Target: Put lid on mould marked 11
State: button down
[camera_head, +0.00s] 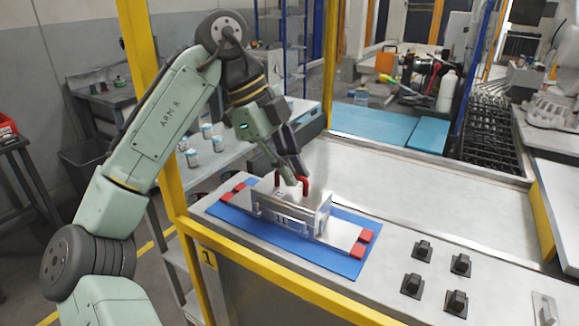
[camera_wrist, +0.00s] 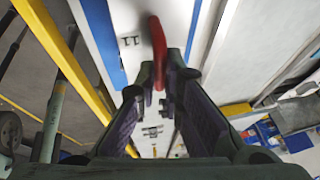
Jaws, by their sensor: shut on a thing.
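The silver mould (camera_head: 270,212) stands on a blue mat (camera_head: 345,262) on the bench, with red pieces at both ends. The lid is a pale plate with a red handle (camera_head: 304,184); it sits at the top of the mould, and I cannot tell whether it is fully seated. My gripper (camera_head: 291,180) comes down from above and is shut on the red handle. In the wrist view the red handle (camera_wrist: 158,50) stands between the fingers (camera_wrist: 160,85).
Several black knobs (camera_head: 423,250) stand on the bench right of the mat. A yellow rail (camera_head: 290,285) runs along the front edge, and a yellow post (camera_head: 155,90) rises at the left. The grey bench top (camera_head: 400,185) behind the mould is clear.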

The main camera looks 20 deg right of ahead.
jog(key=c, duration=1.6)
grip_release()
jog(key=shift+c, duration=0.2)
jog(key=v, duration=0.7)
jog(key=shift+r, duration=0.25)
